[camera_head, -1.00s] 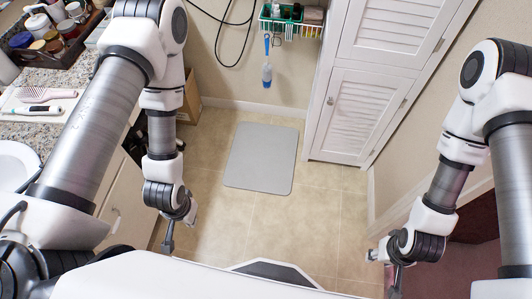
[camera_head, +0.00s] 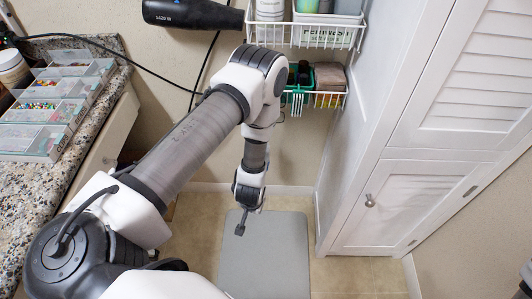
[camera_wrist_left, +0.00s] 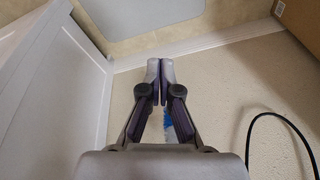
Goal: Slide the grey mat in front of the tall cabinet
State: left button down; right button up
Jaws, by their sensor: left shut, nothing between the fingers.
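The grey mat (camera_head: 270,262) lies flat on the tiled floor, to the left of the tall cabinet's front; its lower part runs out of the head view. It also shows at the top of the left wrist view (camera_wrist_left: 150,14). The tall white cabinet (camera_head: 372,206) stands right of the mat, and its side fills the left of the wrist view (camera_wrist_left: 62,95). My left gripper (camera_head: 240,230) is shut and empty, seen over the mat's far left part. Whether it touches the mat cannot be told. My right gripper is out of view.
A wire rack (camera_head: 300,38) with bottles hangs on the wall above the mat. A granite counter (camera_head: 105,85) with bead boxes is at the left.

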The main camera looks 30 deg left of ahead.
pick_arm(q)
jog(key=w+a+f+n+t+y+b, duration=0.1)
jog(key=w+a+f+b, duration=0.2)
jog(key=w+f+b, duration=0.6)
jog(key=w+a+f+n+t+b, duration=0.15)
jog(key=w+f+b, duration=0.25)
jog(key=f+b, duration=0.55)
jog(key=n+b, duration=0.1)
jog(key=b, duration=0.5)
send_over(267, 202)
jog(key=s, duration=0.1)
notch_tip(267, 202, down, 9)
jog(key=f+b, duration=0.1)
jog(key=f, duration=0.1)
jog(key=f+b, duration=0.2)
jog(key=f, duration=0.1)
jog(key=d+f+b, duration=0.1)
jog(key=f+b, duration=0.1)
jog(key=shift+s+f, duration=0.15)
jog(key=shift+s, duration=0.05)
jog(key=shift+f, duration=0.1)
jog(key=shift+f+t+y+b, duration=0.25)
jog(key=shift+f+y+b, duration=0.05)
jog(key=shift+f+b, duration=1)
jog(key=shift+a+r, duration=0.1)
jog(key=shift+r, duration=0.15)
jog(key=shift+s, duration=0.15)
